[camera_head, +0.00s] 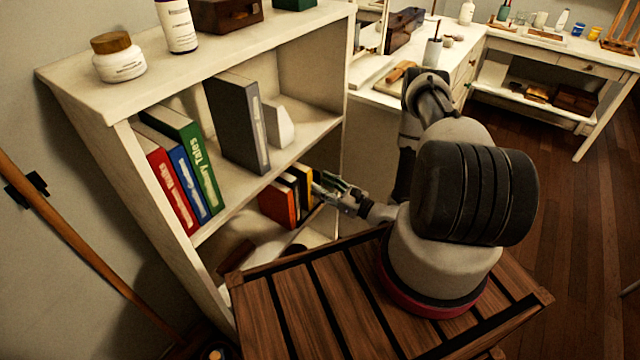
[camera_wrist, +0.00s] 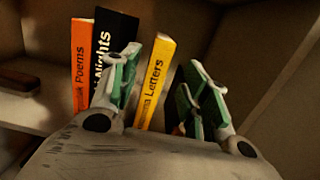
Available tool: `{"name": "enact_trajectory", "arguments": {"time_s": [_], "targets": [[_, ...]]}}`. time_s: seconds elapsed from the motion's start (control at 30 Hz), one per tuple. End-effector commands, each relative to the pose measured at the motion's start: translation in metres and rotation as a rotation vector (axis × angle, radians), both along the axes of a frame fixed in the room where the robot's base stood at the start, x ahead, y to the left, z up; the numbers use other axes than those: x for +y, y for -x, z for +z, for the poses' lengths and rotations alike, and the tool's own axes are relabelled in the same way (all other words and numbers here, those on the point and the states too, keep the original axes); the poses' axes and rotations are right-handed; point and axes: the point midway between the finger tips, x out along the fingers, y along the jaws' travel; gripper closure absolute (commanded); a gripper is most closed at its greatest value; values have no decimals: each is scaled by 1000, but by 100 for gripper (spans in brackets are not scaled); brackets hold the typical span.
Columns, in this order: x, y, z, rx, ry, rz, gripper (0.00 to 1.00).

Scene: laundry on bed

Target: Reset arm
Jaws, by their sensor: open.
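My gripper (camera_head: 335,190) reaches into the lower shelf of the white bookcase at the right end of a short row of books. In the wrist view my gripper (camera_wrist: 160,95) has its green-padded fingers apart. A yellow book (camera_wrist: 155,82) stands tilted between the fingers as seen from the wrist; I cannot tell whether either finger touches it. A black book (camera_wrist: 108,50) and an orange book (camera_wrist: 82,60) stand to its left, the black one partly hidden by the left finger. My arm comes in from the right over a slatted wooden top.
The white bookcase (camera_head: 90,95) surrounds the gripper with shelf boards and side panels. Red, blue and green books (camera_head: 195,150) and a grey binder (camera_head: 238,120) stand on the shelf above. A white jar (camera_head: 118,60) stands on top. Wooden floor (camera_head: 565,210) is clear at right.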

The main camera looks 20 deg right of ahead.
Motion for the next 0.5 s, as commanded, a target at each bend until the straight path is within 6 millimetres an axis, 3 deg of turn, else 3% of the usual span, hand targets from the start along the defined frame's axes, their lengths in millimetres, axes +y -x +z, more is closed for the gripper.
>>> {"name": "enact_trajectory", "arguments": {"time_s": [0.37, 0.5], "targets": [[2, 0, -4, 25, -6, 9, 54], [23, 29, -12, 101, -28, 140, 54]]}}
